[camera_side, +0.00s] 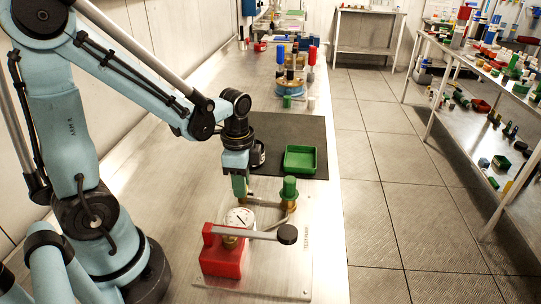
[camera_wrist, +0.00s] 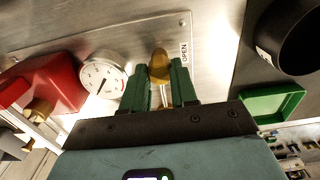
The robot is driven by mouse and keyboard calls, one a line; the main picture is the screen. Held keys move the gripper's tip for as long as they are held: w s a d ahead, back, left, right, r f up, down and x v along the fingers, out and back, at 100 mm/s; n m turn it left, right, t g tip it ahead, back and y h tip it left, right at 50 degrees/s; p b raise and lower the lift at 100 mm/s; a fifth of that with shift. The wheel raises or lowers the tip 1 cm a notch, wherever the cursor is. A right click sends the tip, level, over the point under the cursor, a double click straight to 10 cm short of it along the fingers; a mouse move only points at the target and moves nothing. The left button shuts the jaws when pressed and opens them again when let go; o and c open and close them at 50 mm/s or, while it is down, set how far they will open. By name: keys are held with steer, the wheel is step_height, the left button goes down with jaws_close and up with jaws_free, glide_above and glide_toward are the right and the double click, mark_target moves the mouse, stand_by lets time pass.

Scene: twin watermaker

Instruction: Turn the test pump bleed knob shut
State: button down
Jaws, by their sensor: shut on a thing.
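The bleed knob (camera_wrist: 159,62) is a brass-coloured piece between my gripper's green fingers in the wrist view, beside a label reading OPEN (camera_wrist: 184,52). My gripper (camera_wrist: 159,75) is shut on it. In the side view my gripper (camera_side: 239,187) points down at the steel plate, and its fingers hide the knob. The test pump has a red body (camera_side: 221,255), a white dial gauge (camera_side: 240,217) and a grey lever with a black end (camera_side: 287,234). The red body (camera_wrist: 55,80) and gauge (camera_wrist: 103,77) are left of my fingers in the wrist view.
A green-topped brass fitting (camera_side: 289,188) stands on the plate right of my gripper. Behind are a dark mat (camera_side: 270,128), a green tray (camera_side: 300,160) and a black cylinder (camera_wrist: 298,40). Bottles and parts stand farther back on the bench.

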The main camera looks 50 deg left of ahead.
stand_by(0.4)
steer(key=c, duration=0.9)
jaws_free()
steer(key=shift+r, duration=6.05)
steer(key=d+n+t, duration=0.1)
steer(key=n+t, duration=0.1)
steer(key=n, duration=0.1)
steer(key=d+f+n+t, duration=0.1)
steer(key=d+n+t, duration=0.1)
steer(key=n, duration=0.1)
steer(key=d+f+n+t, duration=0.1)
steer(key=d+n+t, duration=0.1)
steer(key=t, duration=0.1)
steer(key=shift+n, duration=0.4)
